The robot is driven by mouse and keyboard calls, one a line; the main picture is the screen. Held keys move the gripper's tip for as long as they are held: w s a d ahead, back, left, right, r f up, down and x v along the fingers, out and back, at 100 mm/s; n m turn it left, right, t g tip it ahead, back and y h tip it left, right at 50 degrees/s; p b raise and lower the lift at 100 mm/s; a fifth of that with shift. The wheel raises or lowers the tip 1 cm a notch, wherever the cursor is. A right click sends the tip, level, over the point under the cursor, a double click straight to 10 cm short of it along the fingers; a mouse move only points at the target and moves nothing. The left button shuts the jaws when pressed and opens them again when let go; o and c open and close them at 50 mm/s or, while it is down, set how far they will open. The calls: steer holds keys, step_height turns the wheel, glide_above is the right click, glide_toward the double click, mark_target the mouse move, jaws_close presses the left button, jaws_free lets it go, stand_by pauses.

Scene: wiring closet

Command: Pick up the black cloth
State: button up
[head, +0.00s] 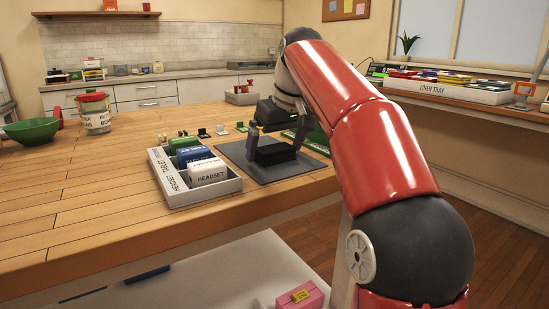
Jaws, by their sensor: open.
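A black folded item (272,154), which looks like the black cloth, lies on a dark grey mat (284,172) near the right end of the wooden counter. My gripper (276,141) is low over the mat, pointing down. Its fingers are apart, one to the left of the black item and one to the right. I cannot tell whether they touch it. My red arm comes in from the right and hides part of the counter behind the mat.
A grey divided tray (205,193) with labelled boxes, one marked HEADSET (208,172), stands just left of the mat. Green items (318,140) lie right of the gripper. Small parts line the back. A jar (95,112) and green bowl (30,131) are far left. The counter's left front is clear.

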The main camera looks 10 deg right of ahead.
steer(key=shift+f, duration=0.15)
steer(key=c, duration=1)
